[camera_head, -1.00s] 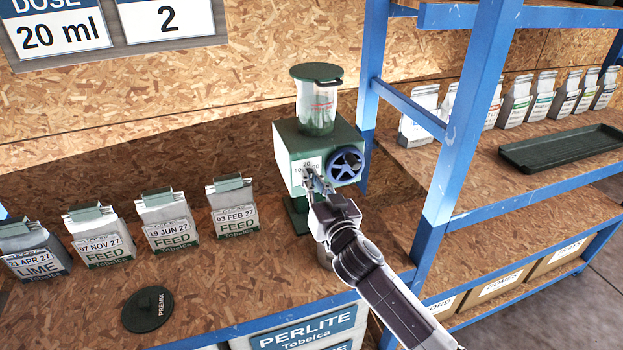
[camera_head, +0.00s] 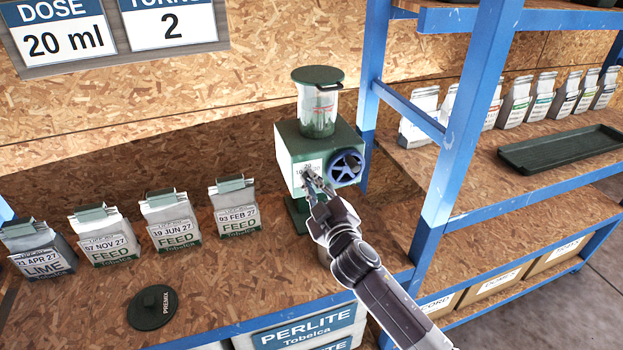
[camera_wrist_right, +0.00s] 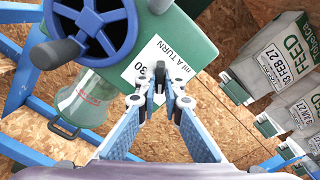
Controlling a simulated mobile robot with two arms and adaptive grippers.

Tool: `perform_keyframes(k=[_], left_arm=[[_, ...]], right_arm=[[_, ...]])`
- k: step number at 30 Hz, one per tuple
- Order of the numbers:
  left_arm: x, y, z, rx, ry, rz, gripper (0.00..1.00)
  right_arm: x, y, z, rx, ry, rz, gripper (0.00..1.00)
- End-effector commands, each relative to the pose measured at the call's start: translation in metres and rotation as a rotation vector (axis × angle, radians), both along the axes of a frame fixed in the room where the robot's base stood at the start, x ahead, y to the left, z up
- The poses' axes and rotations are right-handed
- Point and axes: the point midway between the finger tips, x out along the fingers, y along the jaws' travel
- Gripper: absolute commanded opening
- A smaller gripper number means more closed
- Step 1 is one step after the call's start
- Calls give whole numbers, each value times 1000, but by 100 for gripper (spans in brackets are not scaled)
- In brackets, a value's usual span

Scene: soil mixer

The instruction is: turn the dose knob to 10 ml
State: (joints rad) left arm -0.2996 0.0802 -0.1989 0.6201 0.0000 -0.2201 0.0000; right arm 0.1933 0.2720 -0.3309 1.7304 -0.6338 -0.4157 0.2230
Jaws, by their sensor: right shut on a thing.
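The green soil mixer (camera_head: 320,140) stands on the bench with a clear hopper (camera_head: 317,110) on top and a blue handwheel (camera_head: 346,166) on its front. Left of the wheel is a white dose label (camera_head: 310,170) with small numbers; the right wrist view shows "ml A TURN" and "30" on this label (camera_wrist_right: 150,62). My right gripper (camera_head: 312,188) is at the label, its fingertips shut on the small dark dose knob (camera_wrist_right: 159,80). The fingers cover much of the knob and dial, so I cannot tell which number it points to. My left gripper is not in view.
Several bags, including a lime bag (camera_head: 40,250) and a feed bag (camera_head: 235,208), stand left of the mixer. A dark premix lid (camera_head: 154,307) lies in front. A blue rack post (camera_head: 455,160) rises at the right. A wall sign (camera_head: 55,40) reads dose 20 ml.

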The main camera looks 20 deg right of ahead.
Motion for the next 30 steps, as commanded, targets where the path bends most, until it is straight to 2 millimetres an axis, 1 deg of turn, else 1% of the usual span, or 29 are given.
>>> perform_keyframes(k=[6,15,21,30], left_arm=[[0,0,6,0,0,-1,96],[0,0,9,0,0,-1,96],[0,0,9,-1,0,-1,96],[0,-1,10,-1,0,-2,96]], right_arm=[[0,1,0,-170,-7,1,0],[0,1,-1,-319,-12,1,0],[0,1,-1,-359,-13,1,0],[0,1,-1,-370,-13,1,0]])
